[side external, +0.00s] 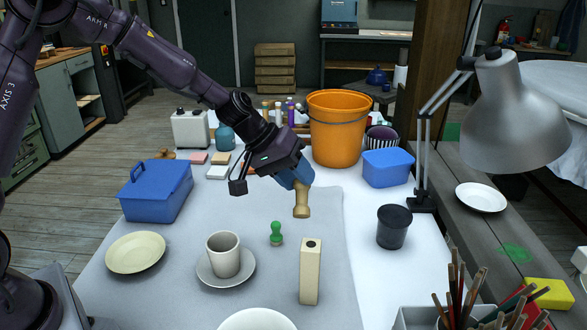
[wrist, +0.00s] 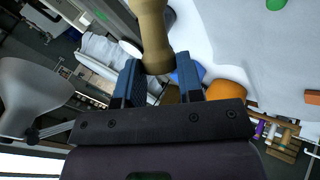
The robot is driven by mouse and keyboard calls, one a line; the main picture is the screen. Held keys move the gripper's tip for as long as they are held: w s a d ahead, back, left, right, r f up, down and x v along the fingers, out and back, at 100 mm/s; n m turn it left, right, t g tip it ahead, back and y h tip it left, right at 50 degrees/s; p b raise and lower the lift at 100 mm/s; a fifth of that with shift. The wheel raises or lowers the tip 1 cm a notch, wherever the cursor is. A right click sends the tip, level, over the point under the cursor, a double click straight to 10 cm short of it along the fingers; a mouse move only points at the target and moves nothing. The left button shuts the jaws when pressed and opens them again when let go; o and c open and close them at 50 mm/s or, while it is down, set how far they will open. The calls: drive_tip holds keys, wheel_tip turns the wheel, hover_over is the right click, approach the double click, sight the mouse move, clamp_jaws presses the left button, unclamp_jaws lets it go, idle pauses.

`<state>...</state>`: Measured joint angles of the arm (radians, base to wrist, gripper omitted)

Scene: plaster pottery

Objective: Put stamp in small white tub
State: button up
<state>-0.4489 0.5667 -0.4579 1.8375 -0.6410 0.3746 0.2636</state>
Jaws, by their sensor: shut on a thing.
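My gripper (side external: 299,180) is shut on a tan wooden stamp (side external: 302,205) with a narrow waist and a wider end. It holds the stamp above the grey mat, end downward and slightly tilted. In the wrist view the stamp (wrist: 154,35) sits between the two blue fingers (wrist: 158,72). A round white vessel (side external: 257,320), cut off by the bottom edge of the side view, may be the small white tub; its inside is mostly out of frame. My gripper is above and behind it, clearly apart.
A green knobbed piece (side external: 276,233), a pale upright block (side external: 310,272) and a grey cup (side external: 223,255) on a saucer (side external: 205,275) stand nearby. A black cup (side external: 392,227) and lamp (side external: 515,110) are right. A blue box (side external: 157,190) and cream plate (side external: 135,252) are left.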

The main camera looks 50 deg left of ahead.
drive_tip(key=s+d+f+m+g+h, duration=0.4)
drive_tip(key=s+d+g, duration=0.35)
drive_tip(key=s, duration=0.25)
drive_tip(key=r+m+g+y, duration=0.1)
drive_tip(key=m+g, duration=0.2)
drive_tip(key=g, duration=0.1)
hover_over(269, 314)
drive_tip(key=s+d, duration=0.1)
drive_tip(key=d, duration=0.1)
drive_tip(key=shift+s+d+f, duration=0.1)
drive_tip(key=shift+f, duration=3.95)
drive_tip(key=o, duration=1)
drive_tip(key=shift+s, duration=0.1)
